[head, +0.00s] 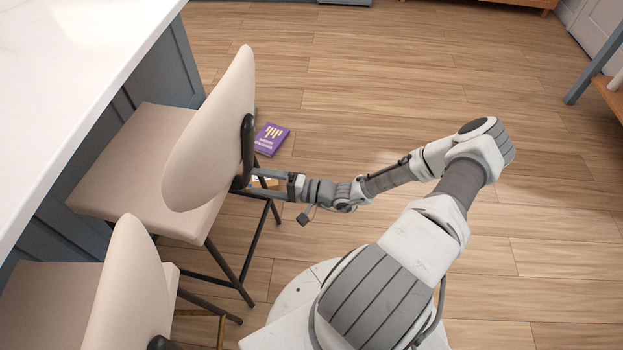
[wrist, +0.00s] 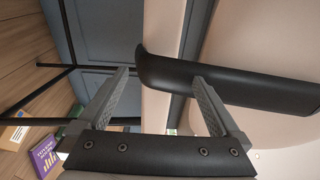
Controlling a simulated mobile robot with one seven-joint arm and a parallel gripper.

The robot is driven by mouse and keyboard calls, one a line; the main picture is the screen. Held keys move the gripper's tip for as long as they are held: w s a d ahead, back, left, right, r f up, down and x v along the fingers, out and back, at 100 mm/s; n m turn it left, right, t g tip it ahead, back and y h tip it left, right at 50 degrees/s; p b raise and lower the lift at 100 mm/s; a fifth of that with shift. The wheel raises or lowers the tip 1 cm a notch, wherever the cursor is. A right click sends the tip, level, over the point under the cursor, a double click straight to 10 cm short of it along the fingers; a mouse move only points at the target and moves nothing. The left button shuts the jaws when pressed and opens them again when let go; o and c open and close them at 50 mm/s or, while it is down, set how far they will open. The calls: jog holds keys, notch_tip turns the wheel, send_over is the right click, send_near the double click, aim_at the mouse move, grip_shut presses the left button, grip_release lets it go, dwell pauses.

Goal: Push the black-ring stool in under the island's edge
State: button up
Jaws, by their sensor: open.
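The black-ring stool (head: 130,150) has a beige seat and tall beige back, with dark legs and a dark foot ring. It stands beside the white-topped island (head: 90,60), its seat partly past the counter edge and its back outside. A black bar (head: 248,150) is on the rear of its back. My gripper (head: 246,183) is at the bar's lower end. In the wrist view, my gripper (wrist: 163,80) is open, with the black bar (wrist: 220,82) across the right fingertip and its end between the fingers. Whether they touch, I cannot tell.
A second beige stool (head: 125,290) stands close by at the lower left, with a brass-coloured foot ring (head: 220,330). A purple book (head: 271,139) lies on the floor beyond my gripper, also in the wrist view (wrist: 46,155). The wooden floor to the right is clear.

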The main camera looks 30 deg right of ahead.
jog(key=v, duration=0.2)
jog(key=shift+s+d, duration=0.2)
